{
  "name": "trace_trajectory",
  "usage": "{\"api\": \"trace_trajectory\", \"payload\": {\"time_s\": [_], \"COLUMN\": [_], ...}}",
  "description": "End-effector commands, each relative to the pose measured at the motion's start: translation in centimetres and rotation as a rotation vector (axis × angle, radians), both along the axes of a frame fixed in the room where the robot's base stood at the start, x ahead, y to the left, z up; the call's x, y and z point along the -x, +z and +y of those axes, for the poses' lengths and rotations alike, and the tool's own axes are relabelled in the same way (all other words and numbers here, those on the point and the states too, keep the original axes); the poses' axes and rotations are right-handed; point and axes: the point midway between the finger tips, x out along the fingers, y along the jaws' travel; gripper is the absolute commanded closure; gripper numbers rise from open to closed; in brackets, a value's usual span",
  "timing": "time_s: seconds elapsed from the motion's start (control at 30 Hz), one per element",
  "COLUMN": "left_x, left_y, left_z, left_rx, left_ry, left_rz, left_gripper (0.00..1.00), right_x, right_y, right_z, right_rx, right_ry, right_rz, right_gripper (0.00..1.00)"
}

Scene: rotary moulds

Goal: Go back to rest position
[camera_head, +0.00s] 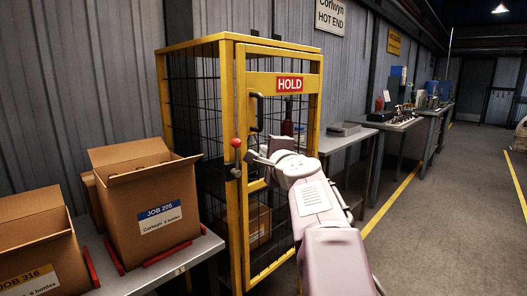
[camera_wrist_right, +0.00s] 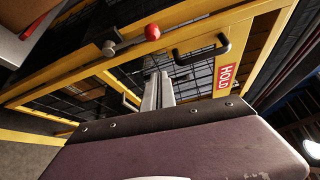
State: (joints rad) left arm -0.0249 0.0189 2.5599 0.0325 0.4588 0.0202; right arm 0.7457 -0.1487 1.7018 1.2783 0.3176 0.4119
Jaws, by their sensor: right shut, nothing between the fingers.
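My right arm reaches from the lower right of the head view toward a yellow cage (camera_head: 228,120) with black wire mesh and a red HOLD sign (camera_head: 289,84). My right gripper (camera_head: 258,158) is shut and empty, in front of the cage door near its red-knobbed latch (camera_head: 236,143). In the right wrist view the gripper fingers (camera_wrist_right: 157,90) are together, with the red knob (camera_wrist_right: 152,32) and the dark door handle (camera_wrist_right: 203,50) beyond them. The door looks closed. A dark bottle with a red label (camera_head: 287,118) shows behind the mesh. My left gripper is not in view.
A bench at the lower left holds an open JOB 205 carton (camera_head: 140,200) and an open JOB 316 carton (camera_head: 38,245). A side table with a grey tray (camera_head: 343,129) stands right of the cage. The floor (camera_head: 450,220) at the right is clear.

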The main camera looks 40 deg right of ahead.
Motion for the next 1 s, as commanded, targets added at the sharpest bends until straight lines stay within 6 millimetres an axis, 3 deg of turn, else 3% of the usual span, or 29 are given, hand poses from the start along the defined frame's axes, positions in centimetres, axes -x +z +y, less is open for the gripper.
{"api": "trace_trajectory", "payload": {"time_s": [0.5,0.57,0.67,0.73,0.83,0.93,1.0], "left_x": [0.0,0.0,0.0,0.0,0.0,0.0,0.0], "left_y": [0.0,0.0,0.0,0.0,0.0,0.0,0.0], "left_z": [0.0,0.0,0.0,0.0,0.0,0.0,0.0], "left_rx": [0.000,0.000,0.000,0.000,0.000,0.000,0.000], "left_ry": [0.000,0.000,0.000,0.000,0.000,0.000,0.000], "left_rz": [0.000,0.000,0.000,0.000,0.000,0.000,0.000], "left_gripper": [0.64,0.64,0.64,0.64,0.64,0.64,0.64], "right_x": [-0.1,-0.8,-3.9,-6.2,-7.7,-6.8,-4.9], "right_y": [0.0,-0.1,-1.4,-5.3,-12.6,-20.2,-25.5], "right_z": [0.1,1.0,5.5,9.9,16.1,21.7,25.1], "right_rx": [0.000,-0.001,-0.018,-0.037,0.003,0.102,0.199], "right_ry": [0.002,0.026,0.143,0.247,0.400,0.563,0.689], "right_rz": [0.001,0.002,0.023,0.104,0.287,0.492,0.638], "right_gripper": [1.00,1.00,1.00,1.00,1.00,1.00,1.00]}}
